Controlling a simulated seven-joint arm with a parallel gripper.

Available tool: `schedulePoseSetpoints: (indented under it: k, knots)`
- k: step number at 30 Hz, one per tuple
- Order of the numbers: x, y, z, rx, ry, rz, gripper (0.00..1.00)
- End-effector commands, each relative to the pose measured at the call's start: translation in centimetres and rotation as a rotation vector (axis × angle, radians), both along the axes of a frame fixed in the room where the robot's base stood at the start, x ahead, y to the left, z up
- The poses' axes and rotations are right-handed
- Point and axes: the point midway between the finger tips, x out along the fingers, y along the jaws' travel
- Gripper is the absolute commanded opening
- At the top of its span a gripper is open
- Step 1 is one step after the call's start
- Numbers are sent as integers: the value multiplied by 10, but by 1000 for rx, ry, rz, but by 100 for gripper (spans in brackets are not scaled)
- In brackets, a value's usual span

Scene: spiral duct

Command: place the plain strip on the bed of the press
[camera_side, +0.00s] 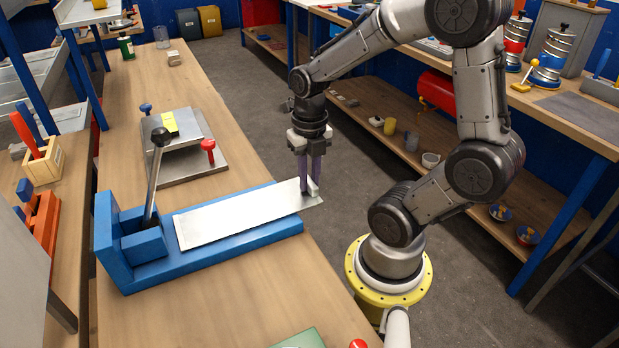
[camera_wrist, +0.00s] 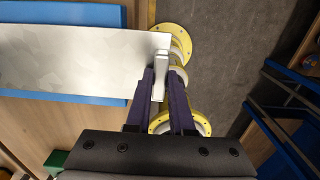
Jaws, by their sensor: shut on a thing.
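The plain strip (camera_side: 240,213) is a long flat bare-metal sheet in the side view. It lies along and over the blue bed of the press (camera_side: 270,236), and its right end sticks out past the bed's end. I cannot tell whether it rests on the bed or hovers just above. My gripper (camera_side: 309,188) points down at the strip's right end and is shut on a small upright metal tab there. The wrist view shows the strip (camera_wrist: 85,60) reaching left from my fingers (camera_wrist: 161,85), with blue bed (camera_wrist: 75,15) visible beyond its long edges.
The press lever (camera_side: 152,185) stands upright at the bed's left end. Behind the bed is a metal plate fixture (camera_side: 190,150) with a red knob (camera_side: 208,146) and a yellow label. A green item (camera_side: 300,338) lies at the front edge.

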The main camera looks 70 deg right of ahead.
Motion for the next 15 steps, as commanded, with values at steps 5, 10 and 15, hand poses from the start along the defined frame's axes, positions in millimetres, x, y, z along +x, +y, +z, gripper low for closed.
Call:
schedulePoseSetpoints:
  k: [5, 10, 15]
  knots:
    - [0, 0, -2, -1, -2, 0, 0]
    - [0, 0, -3, 0, -1, 0, 0]
    - [0, 0, -5, 0, 0, 0, 37]
